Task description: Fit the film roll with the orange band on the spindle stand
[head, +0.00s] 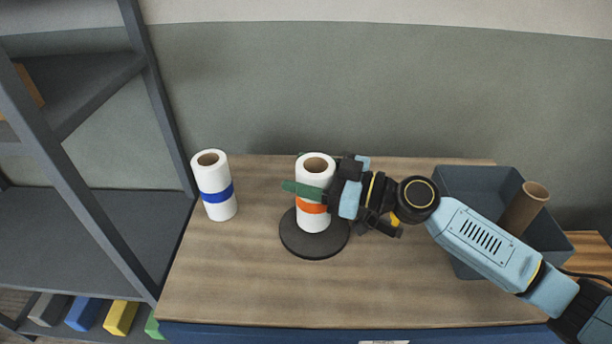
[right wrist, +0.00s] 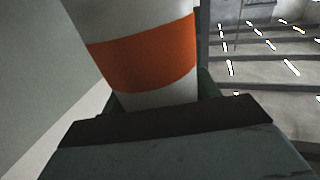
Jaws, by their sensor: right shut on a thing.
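The film roll with the orange band (head: 313,220) is white and stands upright over the round dark base of the spindle stand (head: 297,243). My right gripper (head: 312,190) is shut on this roll from the right, with its green fingers around it just above the band. In the right wrist view the orange-banded roll (right wrist: 145,55) rises between the fingers. No spindle post shows, and I cannot tell whether the roll's bottom touches the base. My left gripper is in neither view.
A white roll with a blue band (head: 215,190) stands at the left of the wooden table (head: 230,280). A dark bin (head: 470,180) with a brown tube (head: 526,207) in it is at the right. Grey shelving (head: 150,130) borders the table's left side.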

